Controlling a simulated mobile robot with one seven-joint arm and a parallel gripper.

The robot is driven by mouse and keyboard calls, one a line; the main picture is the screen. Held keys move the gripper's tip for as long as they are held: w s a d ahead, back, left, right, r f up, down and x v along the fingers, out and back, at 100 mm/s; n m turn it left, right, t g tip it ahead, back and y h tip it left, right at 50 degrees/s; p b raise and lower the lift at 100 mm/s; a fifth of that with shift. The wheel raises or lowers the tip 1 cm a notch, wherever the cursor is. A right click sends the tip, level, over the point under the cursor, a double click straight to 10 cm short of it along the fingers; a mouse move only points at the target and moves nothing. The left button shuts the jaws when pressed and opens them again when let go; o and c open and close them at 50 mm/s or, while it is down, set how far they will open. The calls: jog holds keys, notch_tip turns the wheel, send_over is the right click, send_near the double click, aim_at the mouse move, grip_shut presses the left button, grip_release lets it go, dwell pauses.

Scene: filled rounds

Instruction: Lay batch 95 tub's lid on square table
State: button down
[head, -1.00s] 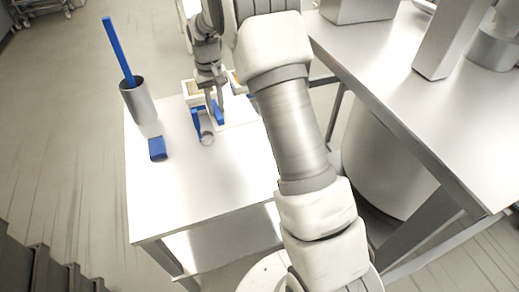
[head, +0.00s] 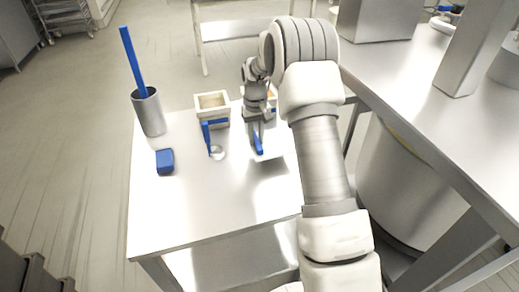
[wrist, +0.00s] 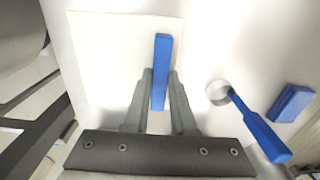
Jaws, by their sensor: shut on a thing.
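My gripper (head: 257,141) is shut on the blue handle (wrist: 160,72) of a thin, pale square lid (wrist: 105,62). In the head view the lid blends into the white top of the square table (head: 225,205); I cannot tell whether it touches the table. An open cream tub (head: 212,122) stands at the table's back, left of my gripper, its inside showing. A second tub is mostly hidden behind my gripper. No batch number is readable.
A ladle with a blue handle (wrist: 255,125) and round steel bowl lies left of my gripper in the head view. A blue block (head: 165,161) and a grey cylinder (head: 149,112) holding a blue stick stand further left. The table's front is clear. A steel counter (head: 440,120) is at right.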

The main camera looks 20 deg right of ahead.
jog(key=shift+s+d+f, duration=0.2)
jog(key=shift+d+f, duration=0.2)
jog(key=shift+d, duration=0.05)
jog(key=shift+f, duration=1.9)
jog(key=shift+f+b, duration=0.2)
jog(key=shift+b, duration=0.1)
jog(key=c, duration=0.7)
grip_release()
jog(key=shift+c, duration=0.2)
jog(key=shift+r, duration=0.1)
